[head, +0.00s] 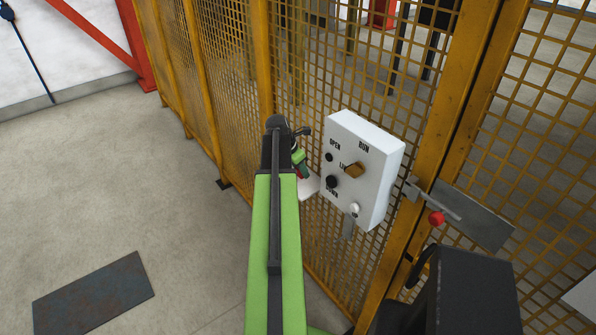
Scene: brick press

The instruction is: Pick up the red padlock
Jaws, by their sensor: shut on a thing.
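My green arm reaches up from the bottom, and my gripper (301,169) is at its far end, just left of the control box. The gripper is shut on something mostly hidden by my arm. A small sliver of red, taken as the red padlock (299,174), shows at the fingers, just above a small pale shelf (308,187). I cannot tell whether the padlock touches the shelf.
A white control box (368,190) with knobs and a key-like tag is fixed to the yellow mesh fence (225,80). A latch with a red knob (436,218) is on the gate at right. A dark plate (93,292) lies on the open floor at left.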

